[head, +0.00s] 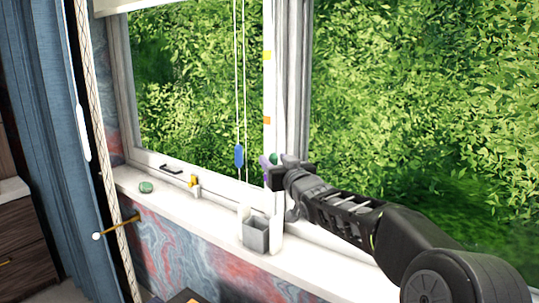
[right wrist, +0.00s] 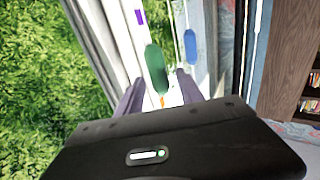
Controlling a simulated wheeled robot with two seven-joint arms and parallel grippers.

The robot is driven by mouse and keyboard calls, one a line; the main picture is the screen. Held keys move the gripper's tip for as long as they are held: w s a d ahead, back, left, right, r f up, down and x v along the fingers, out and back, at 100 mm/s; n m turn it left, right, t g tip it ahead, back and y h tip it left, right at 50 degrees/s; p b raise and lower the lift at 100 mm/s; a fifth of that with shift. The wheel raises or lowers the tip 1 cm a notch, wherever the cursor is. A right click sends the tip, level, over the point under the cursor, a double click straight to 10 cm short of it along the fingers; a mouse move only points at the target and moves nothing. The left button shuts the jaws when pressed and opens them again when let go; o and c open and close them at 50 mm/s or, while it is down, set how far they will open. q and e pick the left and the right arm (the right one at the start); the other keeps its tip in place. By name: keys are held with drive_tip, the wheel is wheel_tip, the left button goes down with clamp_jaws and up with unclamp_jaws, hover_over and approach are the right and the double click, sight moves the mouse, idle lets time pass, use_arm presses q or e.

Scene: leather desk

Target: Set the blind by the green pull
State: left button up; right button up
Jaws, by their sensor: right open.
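The green pull (right wrist: 156,70) hangs in the right wrist view between the two fingers of my right gripper (right wrist: 158,78). There is space on both sides of it. In the head view only a bit of the green pull (head: 273,158) shows beside my right gripper (head: 269,166), which is open at the window post. A blue pull (head: 239,156) hangs on cords to the left; it also shows in the right wrist view (right wrist: 190,47). The lower edge of the blind (head: 125,5) shows at the top left. My left gripper is out of view.
A grey open box (head: 256,236) stands on the white sill (head: 222,216) below my right gripper. A green round item (head: 146,187) and a small yellow item (head: 194,182) are farther left. Orange marks (head: 267,120) are on the window post. A blue curtain (head: 40,110) hangs at left.

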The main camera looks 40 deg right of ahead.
drive_tip(key=p+x, duration=0.1)
drive_tip(key=x, duration=0.3)
drive_tip(key=shift+w, duration=0.1)
drive_tip(key=shift+c, duration=0.5)
clamp_jaws()
idle(0.9)
